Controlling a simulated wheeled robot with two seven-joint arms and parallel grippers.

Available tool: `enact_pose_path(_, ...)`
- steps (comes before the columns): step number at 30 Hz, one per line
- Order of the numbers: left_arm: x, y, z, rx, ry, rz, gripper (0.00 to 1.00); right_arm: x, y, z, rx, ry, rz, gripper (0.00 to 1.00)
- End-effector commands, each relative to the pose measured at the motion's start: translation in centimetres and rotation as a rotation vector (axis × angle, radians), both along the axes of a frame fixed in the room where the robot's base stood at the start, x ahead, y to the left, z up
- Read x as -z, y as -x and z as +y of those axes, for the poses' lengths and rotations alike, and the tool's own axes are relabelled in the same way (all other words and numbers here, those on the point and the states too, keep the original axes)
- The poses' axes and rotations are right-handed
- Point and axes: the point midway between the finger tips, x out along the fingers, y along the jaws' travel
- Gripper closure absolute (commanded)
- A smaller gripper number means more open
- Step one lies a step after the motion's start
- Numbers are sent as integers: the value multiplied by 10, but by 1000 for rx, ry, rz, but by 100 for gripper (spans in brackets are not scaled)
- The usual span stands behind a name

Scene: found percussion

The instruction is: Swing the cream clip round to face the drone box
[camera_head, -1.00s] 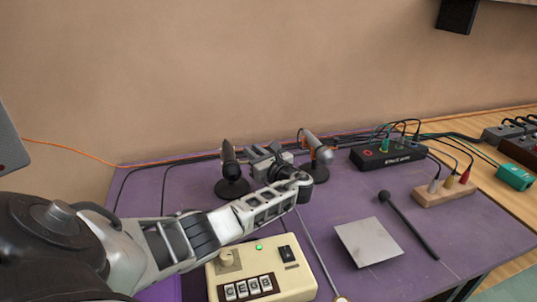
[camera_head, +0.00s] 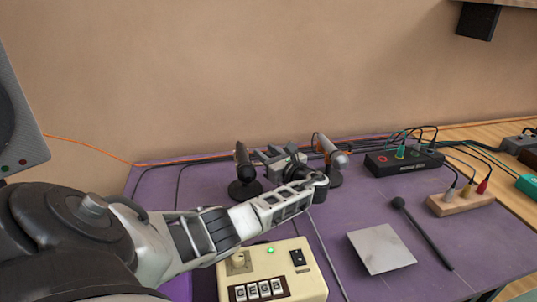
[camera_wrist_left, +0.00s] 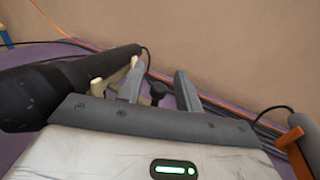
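The cream clip (camera_wrist_left: 98,87) shows in the left wrist view beside a black microphone (camera_wrist_left: 60,88), partly behind my left gripper's near finger. My left gripper (camera_wrist_left: 159,80) is open, its two fingers apart, with a small dark knob between them; I cannot tell whether a finger touches the clip. In the head view my left gripper (camera_head: 278,154) is between the black microphone (camera_head: 242,162) and a silver one, and the clip is not distinguishable. A cream box with letter keys (camera_head: 285,263) and a lit green lamp, apparently the drone box, sits at the front. My right gripper is out of view.
The silver microphone (camera_head: 332,152) stands close right of my left gripper. Cables run along the wall behind. A grey plate (camera_head: 381,248), a black beater (camera_head: 422,232), a black box (camera_head: 403,163) and a wooden plug block (camera_head: 459,202) lie to the right on the purple cloth.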

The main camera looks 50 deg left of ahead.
Motion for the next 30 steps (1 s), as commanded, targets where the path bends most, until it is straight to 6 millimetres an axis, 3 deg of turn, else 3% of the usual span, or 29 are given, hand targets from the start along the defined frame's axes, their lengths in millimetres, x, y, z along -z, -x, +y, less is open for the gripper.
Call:
enact_pose_path(7, 2, 0, -5, 2, 2, 1, 65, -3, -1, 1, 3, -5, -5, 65)
enact_pose_path(11, 2, 1, -21, 4, 4, 1, 65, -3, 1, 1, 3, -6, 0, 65)
enact_pose_path(24, 2, 11, -123, 4, 4, 1, 65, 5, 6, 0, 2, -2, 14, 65)
enact_pose_path(30, 1, 14, -151, 2, 2, 1, 65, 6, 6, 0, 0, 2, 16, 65)
